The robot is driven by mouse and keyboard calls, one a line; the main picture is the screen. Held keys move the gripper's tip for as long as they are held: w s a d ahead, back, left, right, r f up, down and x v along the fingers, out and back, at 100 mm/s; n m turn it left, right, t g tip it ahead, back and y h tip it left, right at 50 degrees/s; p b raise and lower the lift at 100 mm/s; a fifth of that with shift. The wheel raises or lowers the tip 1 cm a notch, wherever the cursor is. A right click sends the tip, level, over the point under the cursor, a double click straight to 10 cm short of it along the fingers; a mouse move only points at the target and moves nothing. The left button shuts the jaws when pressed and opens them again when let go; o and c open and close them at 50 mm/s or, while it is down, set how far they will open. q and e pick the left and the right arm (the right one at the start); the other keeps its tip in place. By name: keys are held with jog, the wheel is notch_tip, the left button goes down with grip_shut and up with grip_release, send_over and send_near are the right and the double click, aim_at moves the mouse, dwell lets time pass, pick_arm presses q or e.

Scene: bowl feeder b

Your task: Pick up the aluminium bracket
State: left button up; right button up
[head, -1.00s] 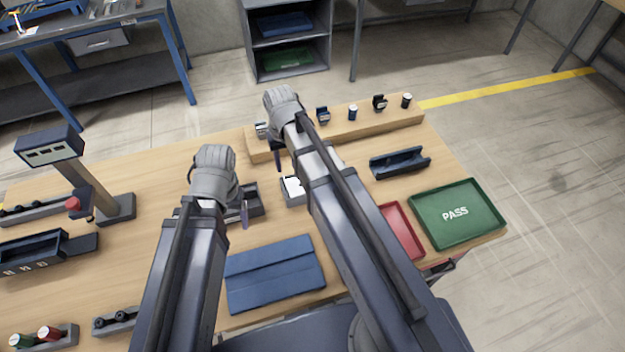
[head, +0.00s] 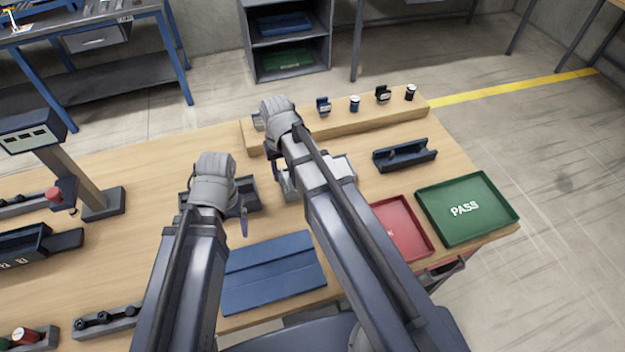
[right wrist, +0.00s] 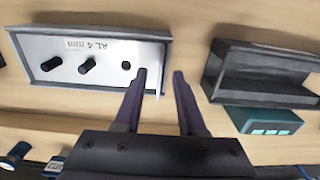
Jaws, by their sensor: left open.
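The aluminium bracket (right wrist: 108,58) is a pale plate marked "AL 4 mm", lying in a grey tray (right wrist: 100,34) in the right wrist view. Two dark pegs and a dark hole show on it, and a thin upright edge stands at its right end. My right gripper (right wrist: 160,75) is open, its fingertips apart on either side of that edge; contact cannot be told. In the head view the bracket (head: 342,168) is partly hidden behind my right arm, and my right gripper (head: 270,152) is mostly hidden. My left gripper (head: 242,222) is open and empty, left of the bracket.
A dark empty tray (right wrist: 260,62) is beside the bracket's tray, with a teal block (right wrist: 262,121) close by. A wooden riser (head: 375,118) carries small parts behind. A red tray (head: 425,245), a green PASS tray (head: 510,215) and a blue mat (head: 275,285) lie around.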

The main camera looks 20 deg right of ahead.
jog(key=shift+c, duration=0.2)
grip_shut()
dwell(1.3)
